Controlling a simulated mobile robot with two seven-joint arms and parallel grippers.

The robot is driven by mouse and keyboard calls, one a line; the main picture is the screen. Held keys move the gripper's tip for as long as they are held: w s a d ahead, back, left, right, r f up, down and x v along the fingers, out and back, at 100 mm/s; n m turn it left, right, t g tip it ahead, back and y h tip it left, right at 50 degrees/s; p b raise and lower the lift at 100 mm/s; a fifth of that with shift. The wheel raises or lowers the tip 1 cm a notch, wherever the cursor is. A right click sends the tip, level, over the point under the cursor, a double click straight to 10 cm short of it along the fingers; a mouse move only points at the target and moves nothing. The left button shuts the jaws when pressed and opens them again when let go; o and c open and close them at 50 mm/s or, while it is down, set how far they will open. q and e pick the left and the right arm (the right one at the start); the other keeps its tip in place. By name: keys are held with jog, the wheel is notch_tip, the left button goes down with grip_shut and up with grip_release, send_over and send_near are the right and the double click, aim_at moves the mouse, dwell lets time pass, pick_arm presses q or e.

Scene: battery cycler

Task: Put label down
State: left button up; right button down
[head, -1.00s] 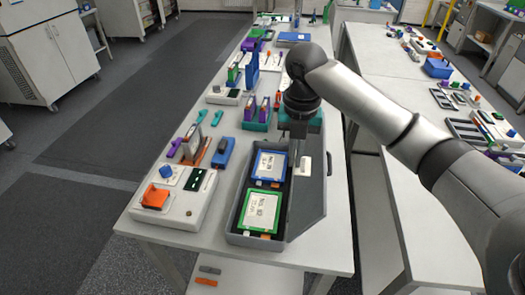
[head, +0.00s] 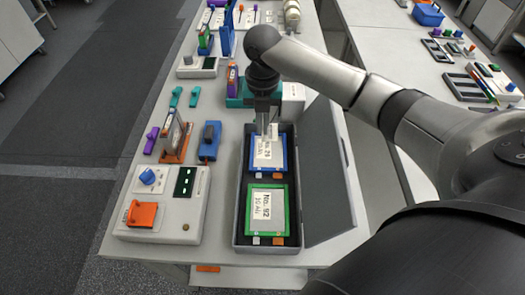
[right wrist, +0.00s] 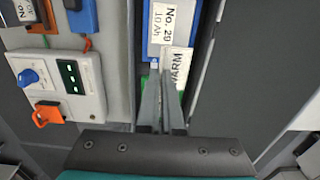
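A white label printed WARM (right wrist: 178,66) shows in the right wrist view, at the tips of my right gripper (right wrist: 163,92). The fingers are nearly together with the label between their tips. The label is over the right part of the blue-framed cell No. 29 (right wrist: 158,22); whether it touches the cell I cannot tell. In the head view my right gripper (head: 267,128) points down over this blue cell (head: 257,170), hiding part of its top. A green-framed cell No. 92 (head: 266,212) lies nearer in the same grey case (head: 237,215). My left gripper is not in view.
The case's open lid (head: 327,170) stands up along its right side. Left of the case is a white cycler unit (head: 183,222) with an orange lever (head: 142,213) and blue knob. A blue clamp (head: 209,141) and orange stand (head: 175,140) are behind it.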

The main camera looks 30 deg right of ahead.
send_over(262, 160)
jog(key=f, duration=0.6)
jog(key=shift+s+f, duration=0.15)
jog(key=shift+s, duration=0.05)
jog(key=shift+f, duration=0.6)
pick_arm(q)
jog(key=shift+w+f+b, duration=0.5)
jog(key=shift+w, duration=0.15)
pick_arm(e)
jog(key=shift+w+f, duration=0.1)
jog(key=shift+f, duration=1.95)
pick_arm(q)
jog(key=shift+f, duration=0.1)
pick_arm(e)
jog(key=shift+f, duration=0.1)
jog(key=c, duration=1.1)
grip_release()
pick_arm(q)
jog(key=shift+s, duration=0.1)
pick_arm(e)
notch_tip(262, 160, up, 12)
jog(key=shift+r+p, duration=0.15)
jog(key=shift+p, duration=0.45)
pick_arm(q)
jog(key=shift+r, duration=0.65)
